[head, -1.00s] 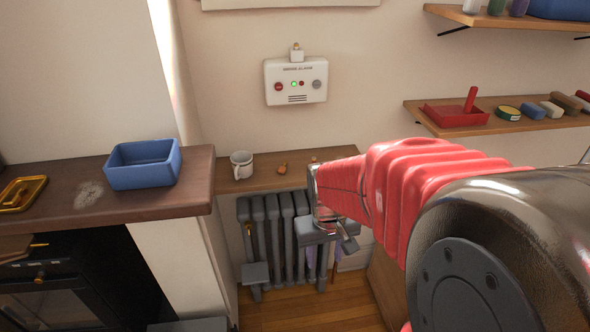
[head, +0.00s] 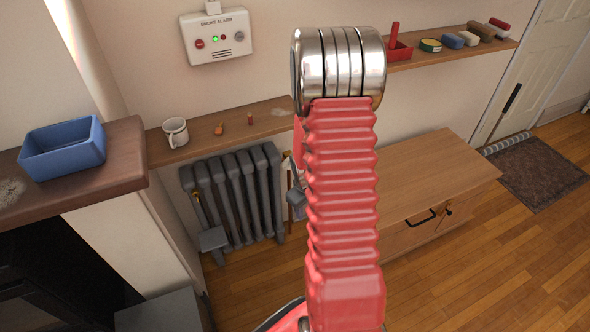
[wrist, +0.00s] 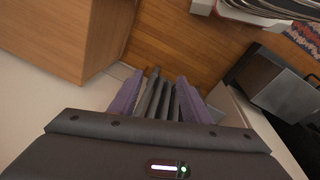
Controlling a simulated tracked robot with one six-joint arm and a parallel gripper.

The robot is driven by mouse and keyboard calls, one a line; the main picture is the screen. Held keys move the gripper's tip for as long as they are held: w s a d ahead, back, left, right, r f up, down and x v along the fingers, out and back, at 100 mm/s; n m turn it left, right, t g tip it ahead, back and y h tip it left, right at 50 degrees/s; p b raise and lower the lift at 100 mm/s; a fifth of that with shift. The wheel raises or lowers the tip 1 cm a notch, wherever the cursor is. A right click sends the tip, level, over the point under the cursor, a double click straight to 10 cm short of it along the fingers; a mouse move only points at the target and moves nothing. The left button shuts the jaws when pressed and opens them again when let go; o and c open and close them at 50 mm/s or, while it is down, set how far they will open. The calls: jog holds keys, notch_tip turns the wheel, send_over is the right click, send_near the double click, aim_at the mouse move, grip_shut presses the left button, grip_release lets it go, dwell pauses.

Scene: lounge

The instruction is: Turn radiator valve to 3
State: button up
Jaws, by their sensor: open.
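The dark grey ribbed radiator (head: 232,195) stands against the wall under a narrow wooden shelf. I cannot make out a valve dial or its numbers in any view. A bit of brass shows at the radiator's right end in the head view, beside my arm, but I cannot tell what it is. My gripper (head: 297,203) is mostly hidden behind my red arm, just right of the radiator in the head view. In the wrist view my gripper (wrist: 158,98) is open, its purple fingers apart. Grey radiator ribs (wrist: 162,100) show between them, with nothing held.
A brass-topped shovel (head: 212,239) stands before the radiator's left side. The shelf (head: 200,145) above holds a white mug (head: 175,132) and small items. A wooden cabinet (head: 437,172) stands right of my arm. Wooden floor (head: 470,270) is clear in front.

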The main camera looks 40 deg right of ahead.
jog(key=w+d+f+n+t, duration=0.1)
jog(key=d+f+n+t, duration=0.15)
jog(key=f, duration=0.55)
jog(key=w+d+f+n+t+h, duration=0.1)
jog(key=d+f+n+t, duration=0.1)
jog(key=d+f+n, duration=0.35)
jog(key=w+d+f+n+t, duration=0.1)
jog(key=w+d+f+t, duration=0.1)
jog(key=f, duration=0.7)
jog(key=w+r+n+t+h, duration=0.1)
jog(key=w+r+n+t, duration=0.2)
jog(key=r+n+t, duration=0.1)
jog(key=w+d+r+n+t+h, duration=0.1)
jog(key=w+r+n+t, duration=0.2)
jog(key=r+n+t, duration=0.2)
notch_tip(320, 180, up, 2)
jog(key=n, duration=0.3)
jog(key=shift+w, duration=0.35)
jog(key=shift+w+t, duration=0.1)
jog(key=shift+t, duration=0.15)
jog(key=x, duration=1.3)
jog(key=shift+w+d, duration=0.2)
jog(key=shift+w, duration=0.05)
